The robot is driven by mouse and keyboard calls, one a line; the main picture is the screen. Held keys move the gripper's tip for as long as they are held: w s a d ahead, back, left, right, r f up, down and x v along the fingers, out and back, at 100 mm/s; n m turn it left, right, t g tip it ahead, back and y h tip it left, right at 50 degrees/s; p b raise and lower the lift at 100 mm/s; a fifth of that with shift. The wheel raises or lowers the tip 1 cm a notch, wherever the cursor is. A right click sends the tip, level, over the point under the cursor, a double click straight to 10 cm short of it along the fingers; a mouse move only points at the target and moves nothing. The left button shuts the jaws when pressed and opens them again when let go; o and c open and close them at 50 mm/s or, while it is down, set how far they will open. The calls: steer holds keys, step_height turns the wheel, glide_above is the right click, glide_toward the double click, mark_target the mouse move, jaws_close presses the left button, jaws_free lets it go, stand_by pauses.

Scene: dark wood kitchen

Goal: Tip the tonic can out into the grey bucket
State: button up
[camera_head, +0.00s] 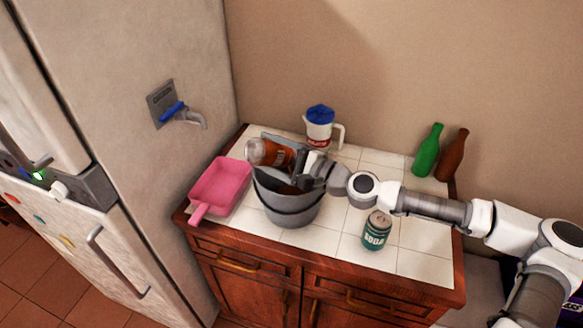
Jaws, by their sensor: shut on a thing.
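An orange-brown can (277,154), which I take for the tonic can, is held on its side, its silver end pointing left and slightly up. My gripper (302,168) is shut on it at its right end. The can is above the back left rim of the grey bucket (290,212). The bucket stands upright on the white tiled counter. Its inside is mostly hidden by my gripper and the can. I cannot see any liquid coming out.
A pink dustpan-like tray (221,184) lies left of the bucket. A white jug with a blue lid (321,132) stands behind. A green soda can (377,231) is under my arm. Green (427,150) and brown (452,155) bottles stand back right. The fridge (130,130) borders the left.

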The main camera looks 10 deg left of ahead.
steer(key=shift+d, duration=0.1)
steer(key=shift+w+d+r+m+b, duration=0.1)
steer(key=shift+w+r+m+b, duration=0.05)
steer(key=shift+m+b, duration=0.45)
steer(key=shift+w+d+r+m+t+y, duration=0.2)
steer(key=shift+r+m+t+y, duration=0.15)
steer(key=shift+m, duration=0.25)
steer(key=shift+w+d+r+m+y+b, duration=0.15)
steer(key=shift+m+y+b, duration=0.1)
steer(key=shift+m+b, duration=0.2)
stand_by(0.8)
